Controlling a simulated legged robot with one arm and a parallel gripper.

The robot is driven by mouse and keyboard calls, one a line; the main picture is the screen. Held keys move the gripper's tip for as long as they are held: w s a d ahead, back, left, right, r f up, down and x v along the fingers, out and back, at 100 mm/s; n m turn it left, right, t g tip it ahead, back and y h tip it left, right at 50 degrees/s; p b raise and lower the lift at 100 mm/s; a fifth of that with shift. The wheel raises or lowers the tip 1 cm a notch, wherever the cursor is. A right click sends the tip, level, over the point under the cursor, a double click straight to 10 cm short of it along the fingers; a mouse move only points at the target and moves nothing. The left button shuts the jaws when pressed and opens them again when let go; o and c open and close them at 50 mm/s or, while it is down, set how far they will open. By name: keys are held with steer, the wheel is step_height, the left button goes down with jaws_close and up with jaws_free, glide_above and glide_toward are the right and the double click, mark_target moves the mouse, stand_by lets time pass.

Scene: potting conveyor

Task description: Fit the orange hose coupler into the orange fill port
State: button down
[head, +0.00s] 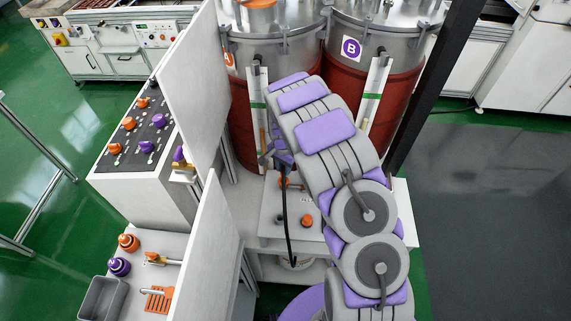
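My arm reaches forward over a white bench (262,228) in front of two tanks. My gripper (283,170) is partly hidden at the end of the arm, low over the bench; its fingers are too small to read. A small orange part (288,183) shows just below it; I cannot tell whether it is held or whether it is the coupler. A black hose (289,225) hangs from there over the bench front. A round orange fitting (307,221) sits on the bench top, right of the hose. I cannot tell which orange part is the fill port.
Two tanks with red lower bodies (390,100) stand behind the bench. White panels (212,235) close off the left side. A side table holds orange (129,242) and purple (119,266) fittings and a grey bin (102,299). A control console (140,130) stands left. Floor is clear at right.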

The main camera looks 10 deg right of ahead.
steer(key=shift+a+f, duration=0.4)
steer(key=shift+a, duration=0.05)
steer(key=shift+d+f, duration=0.2)
steer(key=shift+d, duration=0.45)
steer(key=shift+a, duration=0.1)
steer(key=shift+s+a, duration=0.1)
steer(key=shift+a, duration=0.45)
steer(key=shift+d, duration=0.4)
steer(key=shift+d, duration=0.15)
steer(key=shift+f, duration=0.8)
stand_by(0.3)
steer(key=shift+r, duration=0.15)
